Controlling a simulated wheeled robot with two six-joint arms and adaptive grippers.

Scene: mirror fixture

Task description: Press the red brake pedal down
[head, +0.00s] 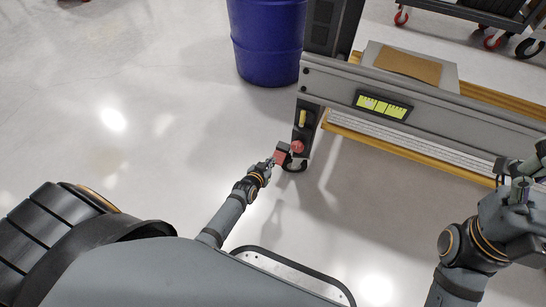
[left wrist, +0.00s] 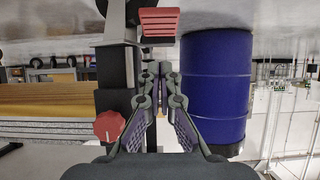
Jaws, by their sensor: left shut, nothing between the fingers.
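The red brake pedal (head: 281,158) sits low at the foot of the fixture's near-left post. It also shows in the left wrist view as a ribbed red pad (left wrist: 159,22), at the top of the picture. My left gripper (head: 269,164) is beside the pedal, on its left and near side in the head view. Its fingers (left wrist: 159,72) are shut with nothing between them and point towards the post just below the pad in the left wrist picture. I cannot tell whether they touch the pedal. My right gripper (head: 522,188) is at the right edge, far from the pedal; its fingers are unclear.
A red knob (head: 297,146) is close to the pedal on the post, also in the left wrist view (left wrist: 108,127). A blue barrel (head: 268,40) stands behind. The grey fixture beam (head: 440,110) runs rightwards. The floor to the left is clear.

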